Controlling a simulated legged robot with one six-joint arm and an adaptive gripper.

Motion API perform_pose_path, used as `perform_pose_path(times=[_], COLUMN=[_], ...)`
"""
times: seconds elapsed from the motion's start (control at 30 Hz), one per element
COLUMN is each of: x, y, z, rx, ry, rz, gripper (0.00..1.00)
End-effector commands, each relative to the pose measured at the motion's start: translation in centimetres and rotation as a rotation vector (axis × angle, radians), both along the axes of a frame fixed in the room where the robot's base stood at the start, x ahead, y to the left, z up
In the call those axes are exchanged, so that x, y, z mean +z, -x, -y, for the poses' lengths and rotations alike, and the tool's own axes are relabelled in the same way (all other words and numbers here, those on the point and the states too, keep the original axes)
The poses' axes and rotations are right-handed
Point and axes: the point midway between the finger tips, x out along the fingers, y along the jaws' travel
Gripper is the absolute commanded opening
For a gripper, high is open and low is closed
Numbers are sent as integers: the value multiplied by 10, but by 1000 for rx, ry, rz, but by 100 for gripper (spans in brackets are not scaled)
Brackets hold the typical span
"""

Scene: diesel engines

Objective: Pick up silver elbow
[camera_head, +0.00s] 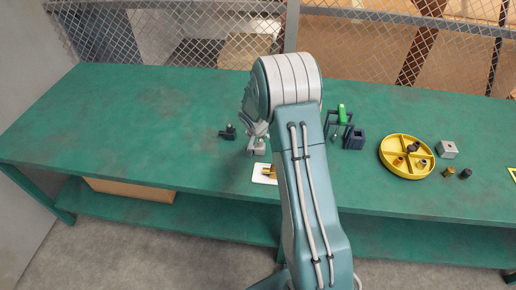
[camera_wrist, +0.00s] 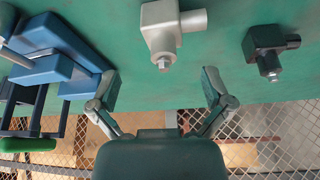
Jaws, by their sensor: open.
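The silver elbow (camera_wrist: 168,28) lies on the green bench at the top middle of the wrist view, a blocky body with a short round stub and a small tip pointing toward my gripper. My gripper (camera_wrist: 160,88) is open and empty, its two fingers spread wide below the elbow in that view, with the elbow lying between their lines but beyond the tips. In the head view the silver elbow (camera_head: 260,148) shows just below my gripper, partly hidden by my arm. A black elbow (camera_wrist: 268,46) lies to its right in the wrist view.
A blue block (camera_wrist: 58,68) and dark frame stand close to the left finger in the wrist view. In the head view, a white plate (camera_head: 260,179) with a gold part lies nearby. A yellow divided tray (camera_head: 387,161) and a silver block (camera_head: 448,149) stand right. The bench's left is clear.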

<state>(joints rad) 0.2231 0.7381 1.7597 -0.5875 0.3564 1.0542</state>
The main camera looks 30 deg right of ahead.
Motion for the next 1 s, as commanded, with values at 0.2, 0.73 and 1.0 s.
perform_pose_path(times=[0.2,0.73,1.0], x=[-20,-53,-53], y=[-6,-18,-17], z=[2,9,9], rx=[0,1,1], ry=[-1,0,0], rz=[-1,1,-1], gripper=[100,100,0])
